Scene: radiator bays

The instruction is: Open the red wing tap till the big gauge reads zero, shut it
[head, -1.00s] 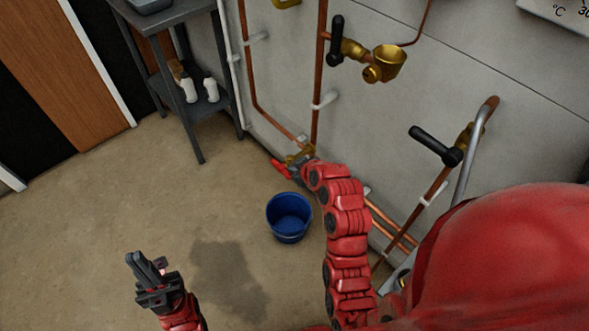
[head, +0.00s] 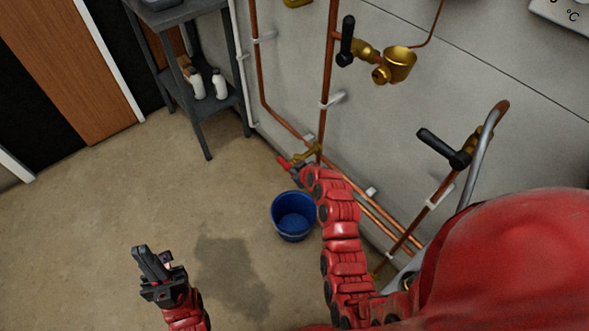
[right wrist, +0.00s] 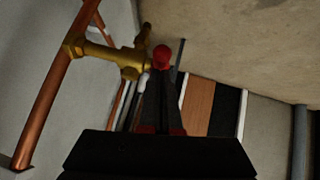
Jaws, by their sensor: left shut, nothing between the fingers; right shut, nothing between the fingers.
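The red wing tap (head: 284,162) shows as a small red end beside a brass fitting (head: 309,152) low on the wall pipes. In the right wrist view its red end (right wrist: 162,56) and the brass body (right wrist: 112,55) are clear. My right gripper (right wrist: 160,85) is shut and empty, its fingertips just at or under the red end; I cannot tell if they touch. In the head view the right gripper (head: 295,169) is partly hidden by its own arm. My left gripper (head: 145,254) is shut and empty over the floor. The big gauge's dial is not in view.
A blue bucket (head: 294,216) stands on the floor below the tap. A dark wet patch (head: 231,272) lies left of it. A grey shelf stand (head: 206,115) is at the back left.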

